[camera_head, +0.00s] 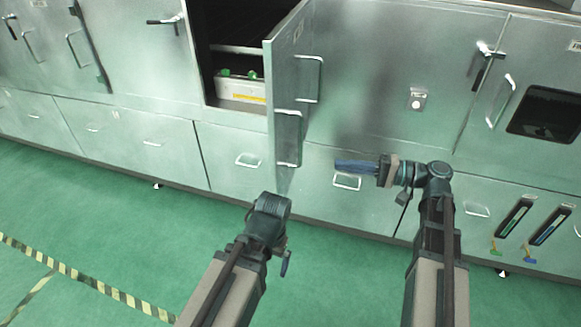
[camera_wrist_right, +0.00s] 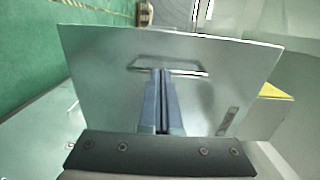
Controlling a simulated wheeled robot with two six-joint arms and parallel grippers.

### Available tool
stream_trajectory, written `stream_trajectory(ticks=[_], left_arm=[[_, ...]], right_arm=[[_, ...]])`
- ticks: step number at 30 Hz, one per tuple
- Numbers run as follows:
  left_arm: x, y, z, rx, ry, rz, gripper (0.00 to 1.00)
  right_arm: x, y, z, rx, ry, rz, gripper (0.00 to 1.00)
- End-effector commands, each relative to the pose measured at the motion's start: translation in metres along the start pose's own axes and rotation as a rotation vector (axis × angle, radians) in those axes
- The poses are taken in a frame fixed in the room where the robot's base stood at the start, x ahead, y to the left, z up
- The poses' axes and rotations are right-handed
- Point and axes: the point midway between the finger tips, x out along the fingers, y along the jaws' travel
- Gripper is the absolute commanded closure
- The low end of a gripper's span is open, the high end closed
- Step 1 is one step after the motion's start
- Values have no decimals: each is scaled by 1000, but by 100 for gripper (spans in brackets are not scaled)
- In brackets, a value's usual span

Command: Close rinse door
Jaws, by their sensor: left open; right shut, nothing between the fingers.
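The rinse door (camera_head: 284,85) is a metal panel standing swung out from the cabinet front, with the dark compartment (camera_head: 235,30) exposed to its left. Its bar handle (camera_head: 308,80) is on the face turned right. In the right wrist view the door panel (camera_wrist_right: 100,70) fills the middle, with the handle (camera_wrist_right: 170,66) just beyond my fingertips. My right gripper (camera_head: 340,166) is shut and empty, pointing left toward the door's face; contact cannot be told. My left gripper (camera_head: 272,203) is open, low in front of the door's lower edge; its fingers are mostly hidden.
A white box (camera_head: 241,88) with a yellow label sits inside the compartment. Closed cabinet doors (camera_head: 385,70) and lower drawers (camera_head: 130,135) with handles line the wall. The green floor (camera_head: 110,225) in front is clear, with striped tape at left.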

Motion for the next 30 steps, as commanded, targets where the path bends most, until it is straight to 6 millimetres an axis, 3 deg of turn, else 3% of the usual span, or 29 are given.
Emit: stream_trajectory(ticks=[8, 21, 30], left_arm=[[0, 0, 0, 0, 0, 0, 0], [0, 0, 0, 0, 0, 0, 0], [0, 0, 0, 0, 0, 0, 0]], right_arm=[[9, -2, 0, -1, -1, -7, 100], [94, -2, 0, -1, -3, -6, 100], [132, -2, 0, -1, 1, -5, 100]])
